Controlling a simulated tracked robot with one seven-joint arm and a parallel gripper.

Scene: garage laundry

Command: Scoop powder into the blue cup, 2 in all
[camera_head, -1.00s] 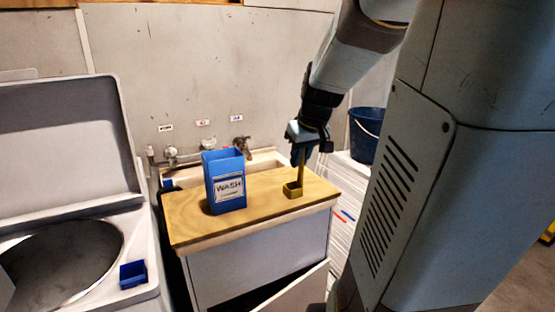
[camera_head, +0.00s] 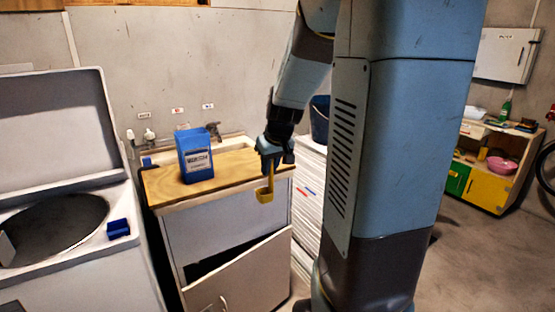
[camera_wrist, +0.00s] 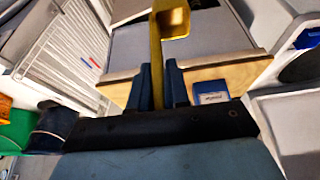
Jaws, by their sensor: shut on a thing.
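My gripper (camera_head: 273,160) is shut on the handle of a yellow scoop (camera_head: 265,195). The scoop hangs below the fingers, in front of the right end of the wooden counter. In the wrist view the scoop (camera_wrist: 172,20) points away between my blue fingers (camera_wrist: 163,88); I cannot tell whether it holds powder. The blue WASH powder box (camera_head: 196,156) stands upright on the counter, left of my gripper; it also shows in the wrist view (camera_wrist: 210,97). The small blue cup (camera_head: 118,228) sits on the right rim of the washer at the left. Its inside is too small to make out.
The washer (camera_head: 85,262) has its lid up and its drum open. The wooden counter (camera_head: 225,168) covers part of a sink with taps behind. A cabinet door (camera_head: 243,275) below hangs open. A dark blue bucket (camera_head: 320,120) stands behind my arm.

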